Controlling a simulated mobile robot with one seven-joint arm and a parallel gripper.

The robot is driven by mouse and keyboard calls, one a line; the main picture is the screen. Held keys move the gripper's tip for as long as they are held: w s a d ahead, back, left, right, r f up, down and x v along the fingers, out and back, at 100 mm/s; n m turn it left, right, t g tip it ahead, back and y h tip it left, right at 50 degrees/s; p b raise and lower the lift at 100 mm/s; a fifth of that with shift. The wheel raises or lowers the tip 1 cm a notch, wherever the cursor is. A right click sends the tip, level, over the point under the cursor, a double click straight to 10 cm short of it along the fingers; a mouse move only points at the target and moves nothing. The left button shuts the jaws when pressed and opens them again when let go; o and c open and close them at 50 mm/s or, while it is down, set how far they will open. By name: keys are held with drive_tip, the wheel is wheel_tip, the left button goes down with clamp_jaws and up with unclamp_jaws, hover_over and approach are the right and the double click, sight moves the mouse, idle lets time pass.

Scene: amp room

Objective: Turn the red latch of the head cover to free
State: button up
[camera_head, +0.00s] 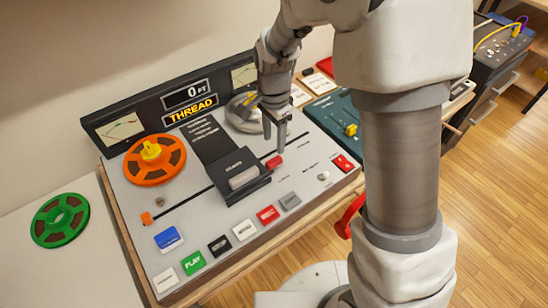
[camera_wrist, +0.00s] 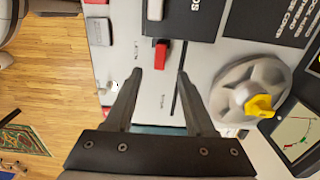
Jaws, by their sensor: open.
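The red latch (camera_head: 273,162) sits at the right side of the black head cover (camera_head: 228,166) on the tape deck. In the wrist view the red latch (camera_wrist: 161,55) stands just beyond the fingertips, roughly centred between them. My gripper (camera_head: 275,138) points down just behind and above the latch in the head view. In the wrist view my gripper (camera_wrist: 160,74) is open, with nothing between its fingers. I cannot tell whether either finger touches the latch.
An orange reel (camera_head: 140,168) is on the deck's left, and a grey reel (camera_wrist: 245,88) with a yellow hub is on its right. Several coloured buttons line the front, including a green PLAY button (camera_head: 193,262). The display reads THREAD. A green reel (camera_head: 60,220) lies left.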

sight(274, 160)
wheel_tip(274, 160, down, 8)
drive_tip(key=shift+f+b, duration=0.1)
drive_tip(key=shift+b, duration=0.35)
drive_tip(key=shift+c, duration=0.2)
clamp_jaws()
